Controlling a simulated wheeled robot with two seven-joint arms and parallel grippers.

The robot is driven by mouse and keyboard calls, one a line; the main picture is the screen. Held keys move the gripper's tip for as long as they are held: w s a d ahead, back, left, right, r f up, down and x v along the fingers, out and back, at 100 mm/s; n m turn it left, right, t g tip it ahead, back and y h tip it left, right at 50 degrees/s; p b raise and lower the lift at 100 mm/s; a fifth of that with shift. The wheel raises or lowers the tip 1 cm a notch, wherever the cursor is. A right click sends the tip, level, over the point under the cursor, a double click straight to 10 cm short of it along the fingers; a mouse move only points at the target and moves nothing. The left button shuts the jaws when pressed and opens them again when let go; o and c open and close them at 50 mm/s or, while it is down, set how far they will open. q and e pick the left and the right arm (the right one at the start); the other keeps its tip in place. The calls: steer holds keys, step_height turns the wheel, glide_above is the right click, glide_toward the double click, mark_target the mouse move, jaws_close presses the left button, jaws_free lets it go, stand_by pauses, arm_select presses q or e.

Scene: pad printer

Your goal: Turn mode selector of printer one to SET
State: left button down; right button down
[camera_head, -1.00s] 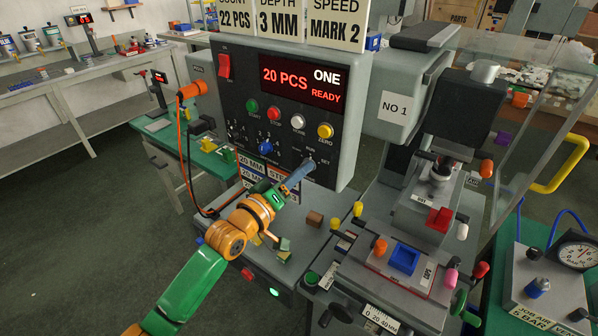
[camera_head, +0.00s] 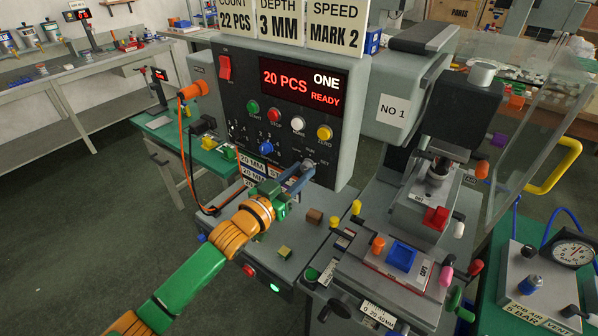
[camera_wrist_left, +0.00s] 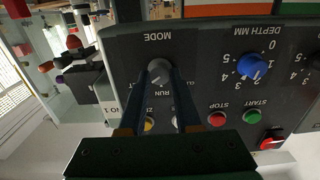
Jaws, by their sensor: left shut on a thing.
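The red display (camera_head: 300,84) reads 20 PCS, ONE, READY. My right gripper is out of view.
Green, red, white and yellow buttons (camera_head: 288,117) sit above the knob. A blue depth dial (camera_head: 266,148) is left of it. A brown block (camera_head: 314,216) lies on the base below. The NO 1 printing head (camera_head: 395,108) and its slide stand close on the right.

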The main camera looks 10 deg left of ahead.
arm_select(q)
steer(key=shift+m, duration=0.6)
steer(key=c, duration=0.6)
jaws_free()
steer(key=b+v, duration=0.1)
steer(key=v, duration=0.6)
